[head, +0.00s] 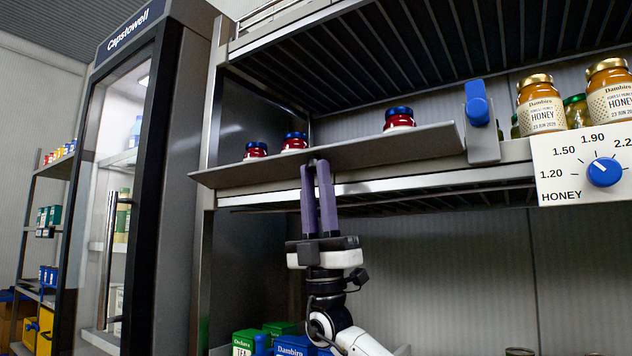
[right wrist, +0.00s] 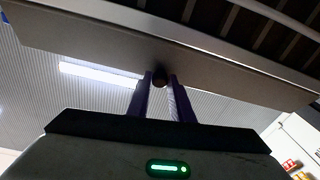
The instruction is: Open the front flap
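The front flap (head: 350,155) is a long grey panel along the front edge of the shelf with the red jars. It juts out in front of the shelf rail, and I see its underside; its exact tilt is hard to tell. In the right wrist view the flap (right wrist: 90,48) crosses above the fingers, with a dark round knob (right wrist: 160,76) on it. My right gripper (head: 318,168) reaches up from below, its purple fingers close together on either side of the knob, apparently shut on it. The knob is hidden in the head view. My left gripper is not in view.
Red jars with blue lids (head: 294,141) stand behind the flap. A blue latch-like piece (head: 477,103) sits on a grey plate at its right end. Honey jars (head: 541,106) and a dial price card (head: 590,165) are further right. A glass-doored fridge (head: 125,180) stands left. Boxes (head: 250,343) lie below.

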